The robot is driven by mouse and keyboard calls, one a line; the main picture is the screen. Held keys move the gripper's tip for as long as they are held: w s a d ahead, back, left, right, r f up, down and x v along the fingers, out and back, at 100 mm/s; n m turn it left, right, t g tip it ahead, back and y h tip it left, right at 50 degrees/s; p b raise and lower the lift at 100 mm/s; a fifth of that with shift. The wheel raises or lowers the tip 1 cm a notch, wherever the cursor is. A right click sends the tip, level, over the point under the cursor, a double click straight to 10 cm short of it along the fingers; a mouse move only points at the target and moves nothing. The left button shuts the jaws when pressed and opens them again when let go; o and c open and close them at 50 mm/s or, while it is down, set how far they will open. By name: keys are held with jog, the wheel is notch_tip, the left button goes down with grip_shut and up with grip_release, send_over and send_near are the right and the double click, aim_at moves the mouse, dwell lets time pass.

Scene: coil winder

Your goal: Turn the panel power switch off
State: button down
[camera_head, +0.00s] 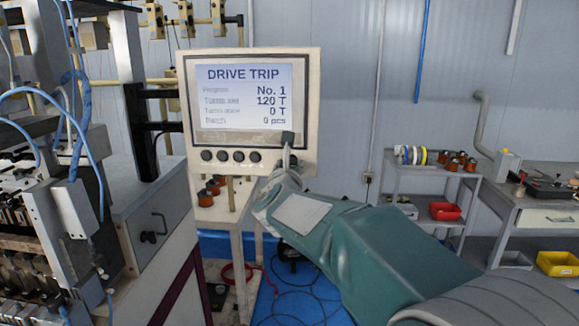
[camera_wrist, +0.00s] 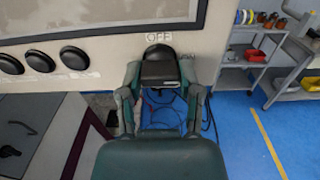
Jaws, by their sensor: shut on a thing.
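The control panel (camera_head: 312,80) is a beige box whose screen (camera_head: 243,93) reads "DRIVE TRIP". Its power switch (camera_wrist: 158,51) is a black rotary knob at the panel's lower right corner, with "OFF" printed above it in the wrist view and another label, partly hidden, at its right. My gripper (camera_wrist: 159,72) is at the switch from the front, its two green fingers on either side, shut on the knob. In the head view my gripper (camera_head: 286,150) covers most of the switch. I cannot clearly tell which label the knob points to.
A row of black push buttons (camera_wrist: 74,57) lies left of the switch. The winding machine (camera_head: 75,200) stands at the left. A grey cart (camera_head: 390,180) with spools and a workbench (camera_head: 520,200) stand at the right. Cables (camera_head: 290,290) lie on the blue floor.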

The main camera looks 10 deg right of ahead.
jog(key=shift+n, duration=0.3)
jog(key=n, duration=0.8)
jog(key=shift+n, duration=0.4)
jog(key=n, duration=0.4)
jog(key=shift+n, duration=2.2)
jog(key=shift+f, duration=0.15)
jog(key=shift+c, duration=1.6)
grip_release()
jog(key=shift+o, duration=0.2)
jog(key=shift+a, duration=0.15)
